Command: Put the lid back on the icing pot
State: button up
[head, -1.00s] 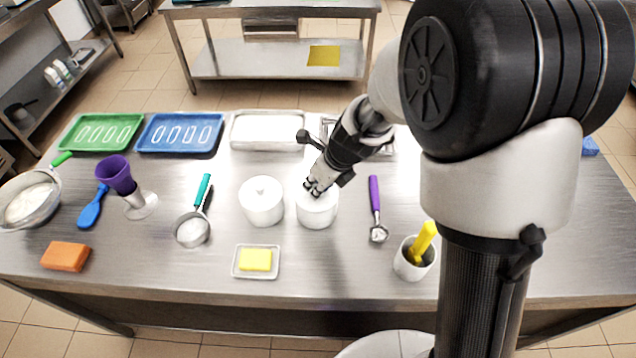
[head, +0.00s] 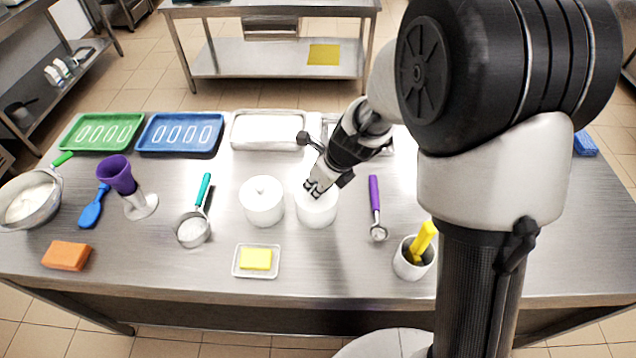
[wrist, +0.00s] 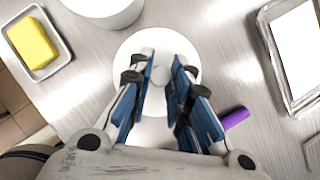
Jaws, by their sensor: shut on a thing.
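A white pot (head: 318,214) stands on the steel table near its middle, under my gripper. In the wrist view a round white lid (wrist: 128,50) with a small knob lies below my fingers. My gripper (wrist: 162,72) is shut on the lid's knob. In the head view my gripper (head: 314,188) is at the top of this pot, and the fingers partly hide it. The lid appears level and at the pot's rim; I cannot tell whether it touches the rim all round. A second white pot (head: 262,206) with a knobbed lid stands just to the left.
A purple-handled scoop (head: 375,200) lies to the right, and a white cup (head: 407,262) with a yellow tool stands at front right. A yellow block on a white dish (head: 238,272) is in front. Trays (head: 268,146) line the back. A teal-handled sieve (head: 192,229) lies left.

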jog(key=o, duration=0.8)
jog(key=shift+o, duration=0.7)
jog(key=o, duration=0.4)
jog(key=shift+c, duration=0.2)
jog(key=shift+r+p, duration=3.55)
jog(key=shift+p, duration=0.3)
